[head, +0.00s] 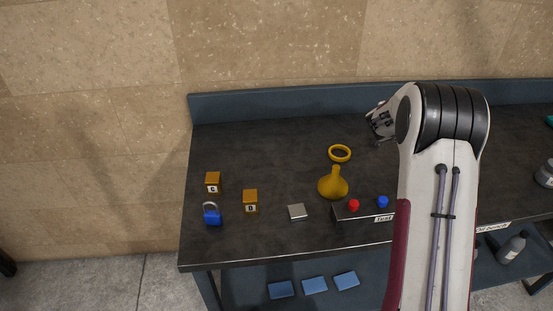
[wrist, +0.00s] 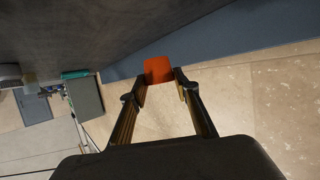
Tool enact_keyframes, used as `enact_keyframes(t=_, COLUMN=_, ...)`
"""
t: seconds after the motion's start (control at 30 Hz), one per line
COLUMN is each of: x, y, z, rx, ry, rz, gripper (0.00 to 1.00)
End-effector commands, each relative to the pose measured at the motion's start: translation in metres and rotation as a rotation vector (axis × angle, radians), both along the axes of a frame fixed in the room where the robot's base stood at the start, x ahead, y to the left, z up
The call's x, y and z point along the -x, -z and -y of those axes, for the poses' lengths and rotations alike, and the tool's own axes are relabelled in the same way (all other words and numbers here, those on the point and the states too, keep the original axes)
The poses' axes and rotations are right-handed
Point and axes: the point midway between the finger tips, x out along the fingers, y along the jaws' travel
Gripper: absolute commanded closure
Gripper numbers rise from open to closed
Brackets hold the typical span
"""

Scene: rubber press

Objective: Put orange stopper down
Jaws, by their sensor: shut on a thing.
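The orange stopper (wrist: 158,70) shows in the wrist view as an orange block between the fingertips of my gripper (wrist: 160,78). My gripper is shut on it. In the wrist view the dark table top (wrist: 80,30) lies beyond the stopper at the upper left, and I cannot tell the gap between them.
A yellow flask (head: 333,185) and a yellow ring (head: 340,153) stand left of my arm. A button box (head: 350,215), a grey square (head: 297,212), a blue padlock (head: 212,216) and lettered cubes (head: 213,183) (head: 250,199) are near the front. A raised blue edge (head: 270,104) runs behind.

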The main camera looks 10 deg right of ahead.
Motion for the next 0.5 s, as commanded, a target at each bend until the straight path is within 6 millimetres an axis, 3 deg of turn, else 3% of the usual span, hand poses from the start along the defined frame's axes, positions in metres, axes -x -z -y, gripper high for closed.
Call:
enact_keyframes(t=0.23, x=-0.022, y=-0.011, z=-0.076, rx=0.000, ry=-0.113, rz=0.001, gripper=0.90)
enact_keyframes(t=0.5, x=-0.033, y=-0.017, z=-0.168, rx=0.000, ry=-0.270, rz=-0.001, gripper=0.90)
